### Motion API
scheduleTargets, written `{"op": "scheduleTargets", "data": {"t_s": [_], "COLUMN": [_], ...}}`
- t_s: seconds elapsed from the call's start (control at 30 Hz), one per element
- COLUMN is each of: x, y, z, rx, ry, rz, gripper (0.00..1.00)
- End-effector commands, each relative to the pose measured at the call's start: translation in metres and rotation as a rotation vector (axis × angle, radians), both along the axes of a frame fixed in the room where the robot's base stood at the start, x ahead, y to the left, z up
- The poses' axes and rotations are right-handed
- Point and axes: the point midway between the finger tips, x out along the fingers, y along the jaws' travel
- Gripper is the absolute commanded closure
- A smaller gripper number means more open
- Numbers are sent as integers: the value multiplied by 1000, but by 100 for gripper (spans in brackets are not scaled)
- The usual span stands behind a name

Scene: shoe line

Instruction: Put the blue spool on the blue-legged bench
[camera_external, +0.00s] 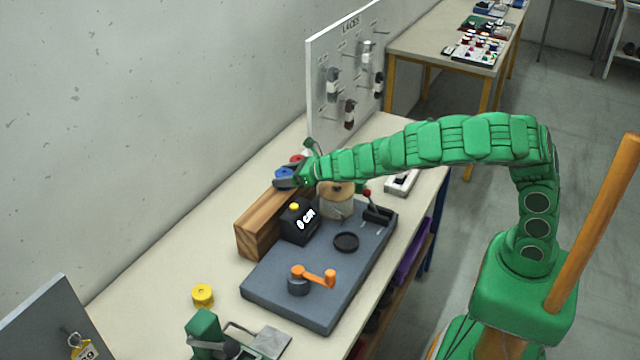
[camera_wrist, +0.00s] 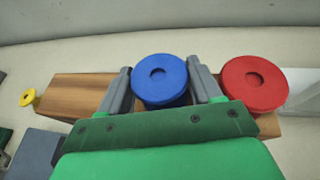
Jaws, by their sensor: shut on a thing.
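The blue spool (camera_external: 284,173) is between the fingers of my gripper (camera_external: 289,182), at the far end of the wooden block. In the wrist view the blue spool (camera_wrist: 159,80) sits between the two grey fingers (camera_wrist: 160,92), which are shut on it. I cannot tell whether its underside touches the wood. The near bench (camera_external: 148,275) has a pale top, and a dark blue leg (camera_external: 432,235) shows at its right side. The far bench (camera_external: 413,43) has yellow legs.
A red spool (camera_wrist: 254,84) is close right of my gripper on the wooden block (camera_wrist: 75,92). A yellow spool (camera_external: 203,295) stands at front left. A grey board (camera_external: 265,282) carries a black box and an orange crank. The LACES panel (camera_external: 318,110) rises behind.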

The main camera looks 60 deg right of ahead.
Motion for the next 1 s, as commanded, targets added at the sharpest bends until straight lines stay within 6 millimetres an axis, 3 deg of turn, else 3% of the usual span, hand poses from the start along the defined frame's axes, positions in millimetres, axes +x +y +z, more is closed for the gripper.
{"op": "scheduleTargets", "data": {"t_s": [0.17,0.2,0.33,1.0], "x": [0,0,0,0], "y": [0,0,0,0], "z": [-4,-4,-3,-3], "rx": [-1,0,0,2], "ry": [0,0,0,0], "rz": [-1,-1,0,0], "gripper": [66,30,10,10]}}
